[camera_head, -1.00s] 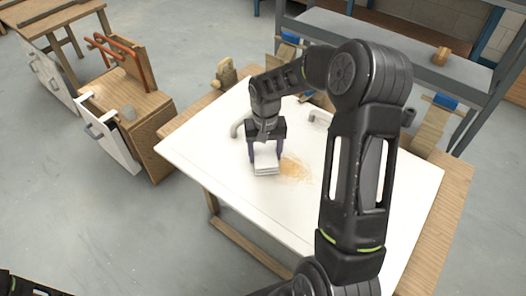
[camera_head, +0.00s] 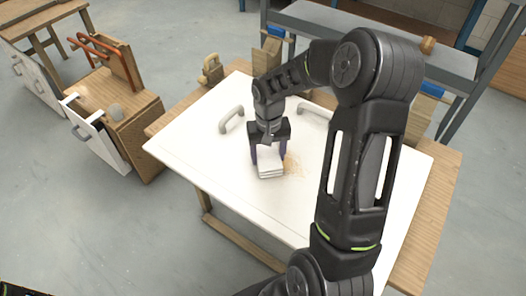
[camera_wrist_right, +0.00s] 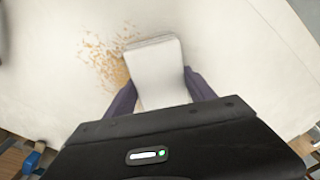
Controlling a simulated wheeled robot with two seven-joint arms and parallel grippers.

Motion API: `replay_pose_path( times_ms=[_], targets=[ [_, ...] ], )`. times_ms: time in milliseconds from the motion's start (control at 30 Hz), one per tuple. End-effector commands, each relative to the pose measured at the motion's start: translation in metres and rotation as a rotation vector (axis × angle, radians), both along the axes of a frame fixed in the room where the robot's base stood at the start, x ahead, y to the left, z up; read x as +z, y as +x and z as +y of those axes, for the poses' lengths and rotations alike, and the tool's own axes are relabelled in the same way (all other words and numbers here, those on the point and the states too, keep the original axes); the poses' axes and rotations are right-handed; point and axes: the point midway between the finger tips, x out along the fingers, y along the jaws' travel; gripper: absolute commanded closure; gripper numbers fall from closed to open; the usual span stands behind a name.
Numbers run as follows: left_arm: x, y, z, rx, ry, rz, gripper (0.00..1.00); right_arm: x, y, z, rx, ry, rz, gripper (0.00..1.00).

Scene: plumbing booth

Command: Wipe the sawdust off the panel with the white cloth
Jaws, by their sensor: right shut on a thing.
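The white panel (camera_head: 232,193) lies on a wooden table, with two grey handles near its far side. My right gripper (camera_head: 268,164) is shut on the folded white cloth (camera_head: 270,172), low over the panel at the edge of the sawdust. In the right wrist view the cloth (camera_wrist_right: 157,72) sits between the two dark fingers. The sawdust (camera_head: 292,166) is a small tan patch to the right of the cloth in the head view. In the right wrist view sawdust (camera_wrist_right: 105,60) lies beside the cloth, and the cloth may hide some. My left gripper is not in view.
A handle (camera_head: 231,119) stands on the panel left of my gripper, and another handle (camera_head: 313,112) is to the right. A wooden cabinet (camera_head: 125,115) stands at left. A metal shelf (camera_head: 370,48) stands behind the table. My right arm hides the panel's right part.

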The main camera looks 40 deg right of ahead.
Motion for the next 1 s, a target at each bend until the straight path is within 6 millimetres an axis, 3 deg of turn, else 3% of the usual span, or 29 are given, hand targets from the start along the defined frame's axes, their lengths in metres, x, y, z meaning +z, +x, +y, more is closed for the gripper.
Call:
replay_pose_path(
  times_ms=[200, 633, 1000],
  targets=[
    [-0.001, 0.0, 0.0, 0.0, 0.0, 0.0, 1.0, -0.001, -0.013, -0.004, 0.0, 0.0, -0.001, 0.69],
    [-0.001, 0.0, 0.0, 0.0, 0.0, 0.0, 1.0, -0.002, -0.018, -0.005, -0.001, 0.0, 0.002, 0.69],
    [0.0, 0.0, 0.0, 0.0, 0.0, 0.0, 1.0, 0.0, -0.046, -0.014, -0.001, 0.0, 0.001, 0.69]
  ],
)
